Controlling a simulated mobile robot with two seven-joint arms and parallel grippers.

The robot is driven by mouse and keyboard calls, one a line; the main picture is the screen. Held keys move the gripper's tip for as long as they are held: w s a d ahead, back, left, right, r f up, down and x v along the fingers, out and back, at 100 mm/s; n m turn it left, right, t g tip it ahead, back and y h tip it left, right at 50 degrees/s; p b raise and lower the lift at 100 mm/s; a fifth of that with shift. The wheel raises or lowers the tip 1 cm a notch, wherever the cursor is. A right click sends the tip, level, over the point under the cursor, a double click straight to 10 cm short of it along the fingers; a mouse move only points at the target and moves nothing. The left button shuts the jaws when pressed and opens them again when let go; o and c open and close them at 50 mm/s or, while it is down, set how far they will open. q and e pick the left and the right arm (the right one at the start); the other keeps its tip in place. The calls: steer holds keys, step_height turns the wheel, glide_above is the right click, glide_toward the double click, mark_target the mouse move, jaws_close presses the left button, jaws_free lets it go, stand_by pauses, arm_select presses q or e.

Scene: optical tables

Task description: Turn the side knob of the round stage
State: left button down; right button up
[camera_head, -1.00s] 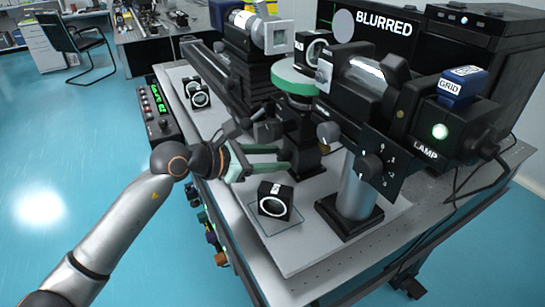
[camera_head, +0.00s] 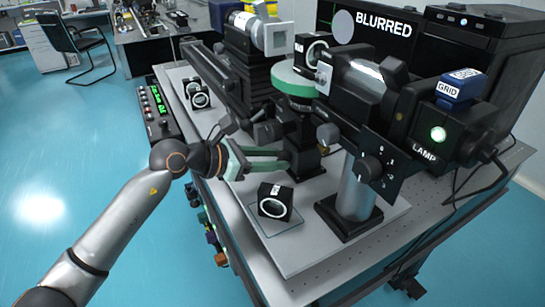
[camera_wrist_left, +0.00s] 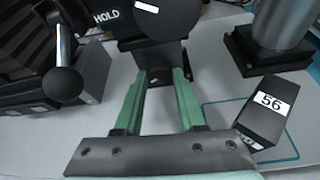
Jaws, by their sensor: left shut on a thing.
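The round stage (camera_head: 291,82) has a green rim and sits on a black post (camera_head: 304,152) in the head view. My left gripper (camera_head: 287,160), with green fingers, reaches in from the left below the stage. It is shut on a dark part at the post, taken to be the side knob; the grip itself is hard to make out. In the left wrist view, the fingers (camera_wrist_left: 160,76) lie on both sides of a dark part, and a black round part with a white mark (camera_wrist_left: 165,18) is above the fingertips. My right gripper is not in view.
A black cube with a ring (camera_head: 275,201) stands just in front of the gripper. A lever with a ball end (camera_wrist_left: 62,84) is left of the fingers in the wrist view. A thick grey post (camera_head: 356,186) and the lamp housing (camera_head: 425,117) stand at right.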

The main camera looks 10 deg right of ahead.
arm_select(q)
steer(key=shift+n+g, duration=0.4)
steer(key=shift+n, duration=0.2)
steer(key=shift+w+a+n+g+h+p, duration=0.15)
steer(key=shift+n+g+h+p, duration=0.3)
steer(key=shift+n, duration=0.45)
steer(key=n+g, duration=0.1)
steer(key=n, duration=0.1)
steer(key=shift+f+n+g+h, duration=0.1)
steer(key=shift+n+g+h, duration=0.2)
steer(key=shift+g+h, duration=0.05)
steer(key=n+h, duration=0.1)
steer(key=n, duration=0.1)
steer(key=n+g+b, duration=0.1)
steer(key=shift+w+f+n+g+h, duration=0.15)
steer(key=shift+n+g+h, duration=0.15)
steer(key=shift+n+h, duration=0.1)
steer(key=shift+n+g+h, duration=0.3)
steer(key=shift+n, duration=0.5)
steer(key=shift+n+b, duration=0.35)
steer(key=shift+n, duration=0.05)
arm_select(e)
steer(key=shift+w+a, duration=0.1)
arm_select(q)
steer(key=shift+h, duration=0.3)
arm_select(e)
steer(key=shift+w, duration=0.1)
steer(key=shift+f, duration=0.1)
